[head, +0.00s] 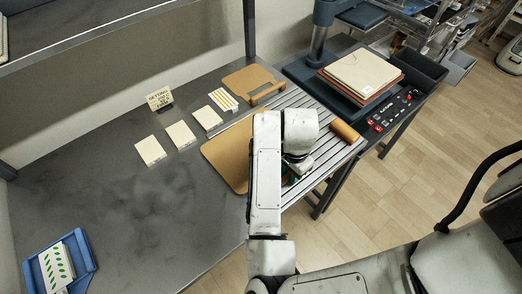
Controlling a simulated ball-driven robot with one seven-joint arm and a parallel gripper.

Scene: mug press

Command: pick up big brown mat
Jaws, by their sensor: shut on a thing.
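The big brown mat (226,152) is a flat tan board with rounded corners. It lies at the right part of the grey table, reaching the metal slats. My arm covers its middle and right side. My gripper (293,178) is at the mat's right side, over the slats. It is shut on the mat, but its fingertips and the gripped edge are mostly hidden beneath my wrist. I cannot tell whether the mat is raised.
A smaller brown board (246,80) lies behind, with several pale tiles (181,134) and a sign (159,98) to the left. A brown roller (344,131) rests right of my wrist. The press (359,76) stands back right. A blue tray (82,250) sits front left; mid-left table is clear.

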